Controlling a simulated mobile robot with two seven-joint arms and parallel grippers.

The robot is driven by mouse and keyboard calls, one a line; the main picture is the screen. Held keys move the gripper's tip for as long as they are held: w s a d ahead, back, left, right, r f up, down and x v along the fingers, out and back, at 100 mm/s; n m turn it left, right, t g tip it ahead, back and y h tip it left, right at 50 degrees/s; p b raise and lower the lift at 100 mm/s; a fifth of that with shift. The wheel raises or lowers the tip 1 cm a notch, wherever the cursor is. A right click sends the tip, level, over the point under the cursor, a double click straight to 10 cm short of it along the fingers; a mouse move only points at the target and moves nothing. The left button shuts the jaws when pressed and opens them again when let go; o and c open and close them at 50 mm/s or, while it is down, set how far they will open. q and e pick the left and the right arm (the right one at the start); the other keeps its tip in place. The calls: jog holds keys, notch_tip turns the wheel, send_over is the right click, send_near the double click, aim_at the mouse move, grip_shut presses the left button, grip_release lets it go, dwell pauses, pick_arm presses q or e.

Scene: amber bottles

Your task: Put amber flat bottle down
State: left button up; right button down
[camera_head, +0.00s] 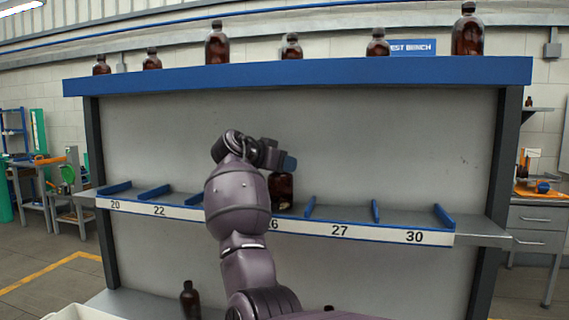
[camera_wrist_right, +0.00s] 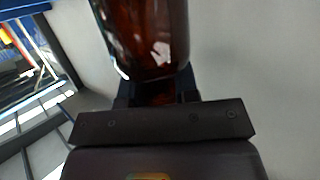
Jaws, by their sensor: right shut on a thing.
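The amber flat bottle (camera_head: 281,190) is brown and glossy. In the head view it is upright at the middle shelf, behind the front label strip near number 26. My right gripper (camera_head: 278,157) is at its upper end, partly hidden by my own arm. In the right wrist view the bottle (camera_wrist_right: 150,38) fills the top middle, between the dark fingers of the gripper (camera_wrist_right: 158,92), which is shut on it. Whether its base touches the shelf is hard to tell. My left gripper is not in view.
The middle shelf (camera_head: 345,229) has blue dividers (camera_head: 309,206) and number labels; the lanes by 27 and 30 look empty. Several amber bottles stand on the blue-edged top board (camera_head: 300,73). Another bottle (camera_head: 190,300) stands low. A white container edge (camera_head: 85,313) shows bottom left.

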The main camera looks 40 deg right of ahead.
dwell(0.3)
jog(key=c, duration=1)
grip_release()
jog(key=shift+f, duration=0.1)
jog(key=shift+o, duration=0.7)
jog(key=shift+r, duration=0.25)
jog(key=v, duration=1.2)
jog(key=shift+b, duration=0.45)
